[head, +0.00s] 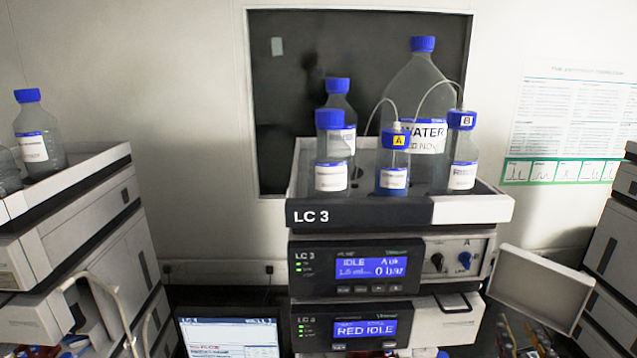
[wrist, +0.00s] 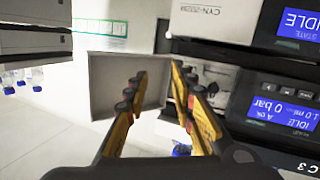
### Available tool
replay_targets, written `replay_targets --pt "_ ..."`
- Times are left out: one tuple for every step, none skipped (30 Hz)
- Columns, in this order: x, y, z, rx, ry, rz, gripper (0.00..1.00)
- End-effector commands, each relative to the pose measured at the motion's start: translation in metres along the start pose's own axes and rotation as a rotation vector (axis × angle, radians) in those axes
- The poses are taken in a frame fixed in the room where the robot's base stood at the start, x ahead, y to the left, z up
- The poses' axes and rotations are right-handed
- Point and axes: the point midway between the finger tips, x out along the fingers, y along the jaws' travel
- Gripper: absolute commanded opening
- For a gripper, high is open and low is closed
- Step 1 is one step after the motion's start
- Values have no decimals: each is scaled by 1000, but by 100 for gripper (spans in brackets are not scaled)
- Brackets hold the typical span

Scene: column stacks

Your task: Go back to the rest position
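My gripper (wrist: 157,84) shows in the wrist view with its yellow and black fingers apart and nothing visible between them. It is in front of the LC 3 stack, whose labels appear upside down in that view. The stack's open white door panel (wrist: 105,88) is behind the fingers. My gripper does not show in the head view. There the LC 3 stack (head: 360,218) stands in the middle, with its lit displays reading idle.
Several blue-capped bottles, including a large WATER bottle (head: 425,90), stand in the tray on top of the LC 3 stack. The open door panel (head: 540,288) sticks out at its right. Other stacks stand left (head: 90,205) and right (head: 612,240). A monitor (head: 230,335) sits low left of centre.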

Motion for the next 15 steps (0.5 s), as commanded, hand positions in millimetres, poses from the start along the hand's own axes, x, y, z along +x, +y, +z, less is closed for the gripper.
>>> replay_targets --pt "-2 21 10 -10 -56 76 25" --pt "-4 32 20 -15 -97 116 25" --pt "-7 42 36 -17 -154 160 25" --pt "-9 48 48 -18 -197 187 25" --pt "-12 52 61 -18 -243 207 25" --pt "-17 54 80 -14 -306 226 25" --pt "-20 53 94 -12 -354 232 25" --pt "-24 50 110 -7 -404 234 25" --pt "-29 44 131 -1 -472 227 25" --pt "-34 36 146 5 -521 214 25" --pt "-38 28 162 9 -572 196 25" --pt "-44 14 182 15 -636 163 25" --pt "-49 2 196 19 -679 135 25" --pt "-54 -9 208 23 -720 105 25" --pt "-60 -25 222 28 -766 63 25"
